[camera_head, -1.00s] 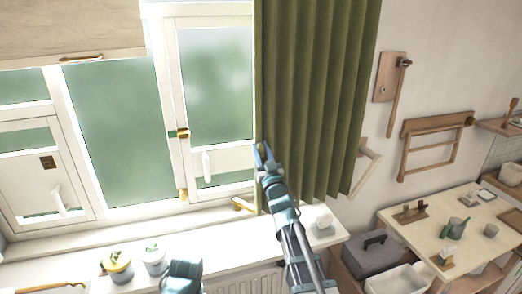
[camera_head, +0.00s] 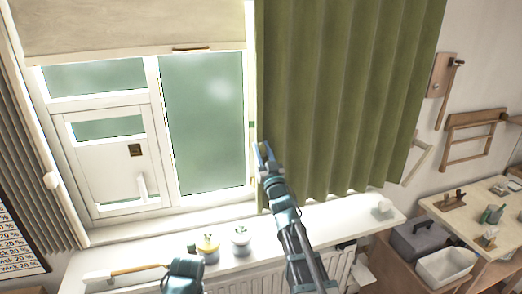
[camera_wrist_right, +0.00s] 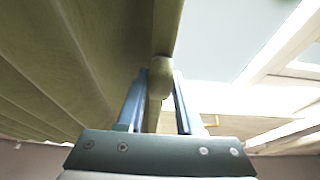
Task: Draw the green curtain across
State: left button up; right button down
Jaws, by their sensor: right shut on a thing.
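The green curtain (camera_head: 335,100) hangs in folds over the right part of the window (camera_head: 200,120). My right gripper (camera_head: 264,155) is at the curtain's left edge, low down. In the right wrist view my right gripper (camera_wrist_right: 160,95) is shut on the edge of the green curtain (camera_wrist_right: 95,50), with a rounded piece of it between the fingers. The left part of the window is uncovered by the green curtain. My left arm shows only as a teal part at the bottom of the head view; its fingers cannot be made out.
A pale blind (camera_head: 130,25) covers the window's top. A grey curtain (camera_head: 30,160) hangs at far left. A wooden table (camera_head: 460,220) with small items stands at right.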

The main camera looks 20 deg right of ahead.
jog(key=shift+a, duration=0.15)
jog(key=c, duration=0.6)
grip_release()
jog(key=shift+o, duration=0.2)
jog(key=shift+s+f, duration=0.1)
